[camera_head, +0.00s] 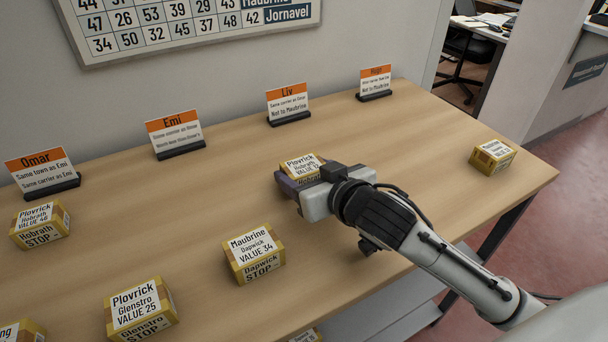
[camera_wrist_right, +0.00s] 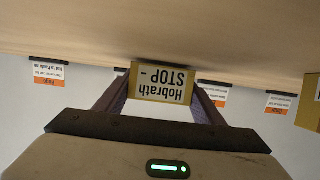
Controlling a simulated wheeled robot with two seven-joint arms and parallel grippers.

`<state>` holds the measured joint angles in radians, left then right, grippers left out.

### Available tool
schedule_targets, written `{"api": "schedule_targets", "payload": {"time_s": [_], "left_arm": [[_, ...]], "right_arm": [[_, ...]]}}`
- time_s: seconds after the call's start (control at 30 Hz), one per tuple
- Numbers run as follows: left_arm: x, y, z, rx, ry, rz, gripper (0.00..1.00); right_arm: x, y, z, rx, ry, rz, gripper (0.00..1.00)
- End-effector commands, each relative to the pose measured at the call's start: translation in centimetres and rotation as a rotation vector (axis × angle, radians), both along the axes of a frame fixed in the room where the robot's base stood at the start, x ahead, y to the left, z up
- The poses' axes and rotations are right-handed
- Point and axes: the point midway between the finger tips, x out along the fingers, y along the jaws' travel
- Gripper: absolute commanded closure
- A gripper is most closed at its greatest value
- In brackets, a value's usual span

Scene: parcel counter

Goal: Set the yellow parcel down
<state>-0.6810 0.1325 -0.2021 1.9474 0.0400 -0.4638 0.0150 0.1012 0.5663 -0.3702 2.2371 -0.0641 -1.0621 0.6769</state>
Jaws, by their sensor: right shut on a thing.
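The yellow parcel (camera_head: 301,166) has a white label reading Plovrick, Hobrath. It is partly hidden behind my right gripper (camera_head: 298,182) in the head view, in front of the Liv sign. In the right wrist view the parcel (camera_wrist_right: 162,84) shows its Hobrath STOP face upside down between the two fingers of the right gripper (camera_wrist_right: 160,105). The right gripper is shut on it. The parcel is at or close to the counter surface; I cannot tell whether it touches. My left gripper is not in view.
The wooden counter (camera_head: 375,135) carries other yellow parcels: Maubrine (camera_head: 253,259), Glenstro (camera_head: 140,309), Hobrath (camera_head: 40,226) and one at the right end (camera_head: 493,156). Signs Omar (camera_head: 40,172), Emi (camera_head: 175,134), Liv (camera_head: 288,104) and Hugo (camera_head: 375,83) stand along the back. The counter's right part is mostly clear.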

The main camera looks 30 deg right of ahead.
Motion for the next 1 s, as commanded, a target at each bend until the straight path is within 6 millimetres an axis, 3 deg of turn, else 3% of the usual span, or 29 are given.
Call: {"api": "schedule_targets", "payload": {"time_s": [0.37,0.4,0.5,0.87,1.0], "left_arm": [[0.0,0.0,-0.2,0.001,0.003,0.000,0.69],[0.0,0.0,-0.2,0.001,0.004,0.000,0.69],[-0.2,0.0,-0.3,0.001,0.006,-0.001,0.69],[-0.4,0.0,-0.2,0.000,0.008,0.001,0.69],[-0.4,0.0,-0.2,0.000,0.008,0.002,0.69]], "right_arm": [[0.0,0.0,-0.6,0.001,-0.003,0.001,0.68],[0.0,0.0,-0.6,0.001,-0.001,0.000,0.34],[0.0,0.0,-0.6,0.001,-0.001,0.000,0.19],[0.0,0.0,0.0,0.000,-0.004,0.000,0.19],[-1.8,0.0,0.5,0.002,-0.002,0.001,0.19]]}}
